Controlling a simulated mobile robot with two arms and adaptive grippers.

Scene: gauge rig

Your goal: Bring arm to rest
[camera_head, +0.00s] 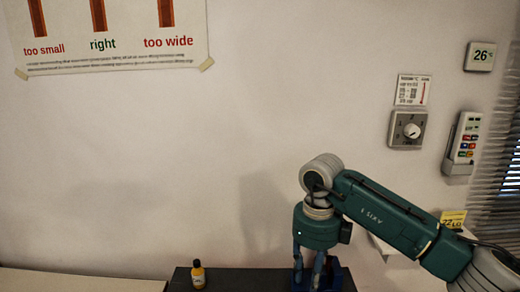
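My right arm, with teal links and white-grey joints, comes in from the lower right and bends down at its wrist. Its gripper (311,283) points downward over the dark surface (238,280) at the bottom of the view. The blue fingers reach the lower edge of the picture, and their tips do not show clearly. I cannot tell whether they are closed on anything. My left gripper is not in view.
A small yellow bottle with a black cap (198,275) stands on the dark surface, left of the gripper. A dial controller (407,130), a remote in a holder (463,143) and a temperature display (480,56) hang on the wall. A poster (110,50) is upper left.

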